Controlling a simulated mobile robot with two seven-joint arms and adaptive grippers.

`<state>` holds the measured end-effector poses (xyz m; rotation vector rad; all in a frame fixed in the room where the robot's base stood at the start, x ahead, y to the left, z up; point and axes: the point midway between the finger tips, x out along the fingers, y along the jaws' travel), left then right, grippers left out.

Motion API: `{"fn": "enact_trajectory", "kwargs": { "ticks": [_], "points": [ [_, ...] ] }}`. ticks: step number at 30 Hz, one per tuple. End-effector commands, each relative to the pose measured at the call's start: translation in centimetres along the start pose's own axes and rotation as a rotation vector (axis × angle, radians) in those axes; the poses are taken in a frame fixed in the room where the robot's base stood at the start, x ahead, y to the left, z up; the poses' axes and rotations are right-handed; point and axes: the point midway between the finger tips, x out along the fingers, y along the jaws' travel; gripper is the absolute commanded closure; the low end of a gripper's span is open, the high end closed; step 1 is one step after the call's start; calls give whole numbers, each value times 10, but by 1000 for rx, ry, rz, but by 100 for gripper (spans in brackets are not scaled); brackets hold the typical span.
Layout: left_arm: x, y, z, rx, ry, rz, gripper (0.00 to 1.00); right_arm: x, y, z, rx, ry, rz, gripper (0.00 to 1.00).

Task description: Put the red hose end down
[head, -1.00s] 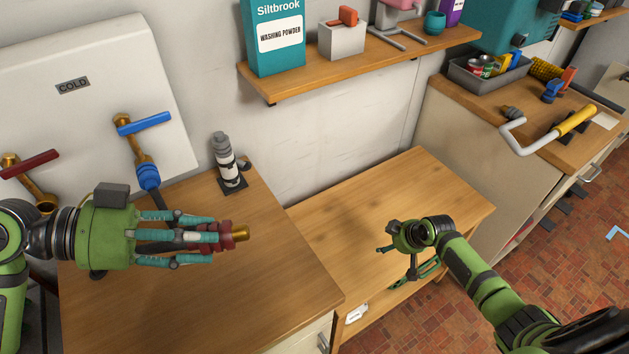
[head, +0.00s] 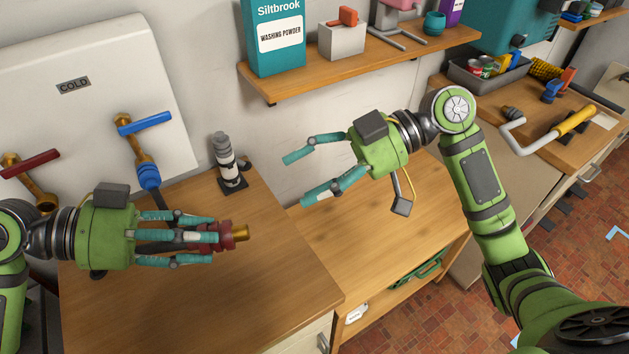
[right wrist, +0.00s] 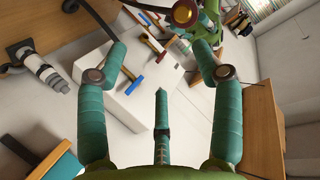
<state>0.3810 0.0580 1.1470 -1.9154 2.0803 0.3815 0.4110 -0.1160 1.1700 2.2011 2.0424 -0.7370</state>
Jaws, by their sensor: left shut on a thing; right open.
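The red hose end (head: 219,240), a dark red collar with a brass tip, is held above the left wooden worktop (head: 270,290). My left gripper (head: 212,238) is shut on it, fingers pointing right. The same hose end shows at the top of the right wrist view (right wrist: 185,12). My right gripper (head: 292,178) is open and empty, its spread fingers pointing left toward the worktop, apart from the hose end. The dark hose runs back behind my left fingers and is partly hidden.
A blue hose end (head: 149,178) is on the cold tap (head: 133,138); a red-handled tap (head: 28,176) is at left. A grey-white cylinder (head: 226,165) stands at the worktop's back. A shelf (head: 350,62) hangs above. The worktop's front is clear.

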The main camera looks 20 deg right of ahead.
Motion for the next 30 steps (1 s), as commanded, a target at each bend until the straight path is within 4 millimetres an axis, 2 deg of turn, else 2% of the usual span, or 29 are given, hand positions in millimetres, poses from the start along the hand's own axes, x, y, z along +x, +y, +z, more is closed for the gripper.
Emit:
{"fn": "enact_trajectory", "kwargs": {
  "ticks": [1, 4, 11, 14, 24, 30],
  "points": [
    [0, 1, -2, 2, 4, 2, 92, -1, -10, -4, -26, -7, -24, 33],
    [0, 1, -2, 2, 4, 2, 92, -2, -23, -6, -54, -18, -58, 33],
    [0, 1, -2, 2, 4, 2, 92, 6, -28, -7, -62, -20, -70, 33],
    [0, 1, -2, 2, 4, 2, 92, 19, -29, -6, -63, -20, -72, 33],
    [0, 1, -2, 2, 4, 2, 92, 83, -32, -5, -60, -18, -71, 33],
    [0, 1, -2, 2, 4, 2, 92, 108, -33, -4, -59, -18, -67, 33]
  ]
}}
